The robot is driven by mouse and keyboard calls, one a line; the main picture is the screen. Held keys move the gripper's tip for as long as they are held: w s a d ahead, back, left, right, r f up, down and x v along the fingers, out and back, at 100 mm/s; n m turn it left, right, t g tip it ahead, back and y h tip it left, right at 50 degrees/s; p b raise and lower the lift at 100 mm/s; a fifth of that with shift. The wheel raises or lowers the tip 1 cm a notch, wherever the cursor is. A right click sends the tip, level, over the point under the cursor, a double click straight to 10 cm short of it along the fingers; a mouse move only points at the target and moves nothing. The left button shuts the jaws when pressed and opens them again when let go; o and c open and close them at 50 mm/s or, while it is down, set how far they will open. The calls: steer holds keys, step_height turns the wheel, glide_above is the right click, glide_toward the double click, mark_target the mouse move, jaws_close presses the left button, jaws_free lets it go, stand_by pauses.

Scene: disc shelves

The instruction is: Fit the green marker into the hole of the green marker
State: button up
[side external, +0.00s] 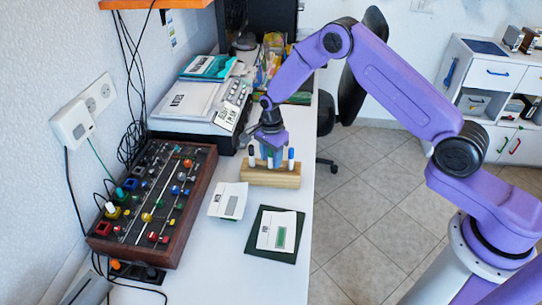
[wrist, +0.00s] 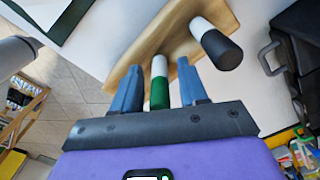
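The green marker (wrist: 160,93) has a white body and a green end toward the wrist camera. In the wrist view it stands between the two fingers of my gripper (wrist: 159,67), over the wooden block (wrist: 188,18). A gap shows on each side of the marker, so the fingers are open around it and not touching. In the side external view my gripper (side external: 269,152) is low over the wooden block (side external: 262,178) and hides much of the middle marker. The block's holes are hard to make out.
A dark-capped marker (wrist: 220,48) stands in the block beside my gripper. A knob panel (side external: 155,205), small white device (side external: 229,200) and dark green folder (side external: 272,234) lie nearby.

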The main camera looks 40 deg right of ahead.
step_height(320, 180, up, 12)
steer(key=shift+r, duration=0.1)
steer(key=shift+s+r, duration=0.1)
steer(key=shift+r, duration=0.05)
steer(key=s+a+r+n, duration=0.2)
steer(key=s+r+n, duration=0.4)
steer(key=s, duration=0.4)
steer(key=s+a+r+n, duration=0.2)
steer(key=s+r+n, duration=0.2)
steer(key=s+n, duration=0.45)
steer(key=s+d+n, duration=0.4)
steer(key=s+n, duration=0.3)
steer(key=s, duration=0.3)
steer(key=s+d+r+n, duration=0.1)
steer(key=s+d+n, duration=0.4)
steer(key=s, duration=0.6)
steer(key=shift+s+n, duration=0.15)
steer(key=shift+n, duration=0.8)
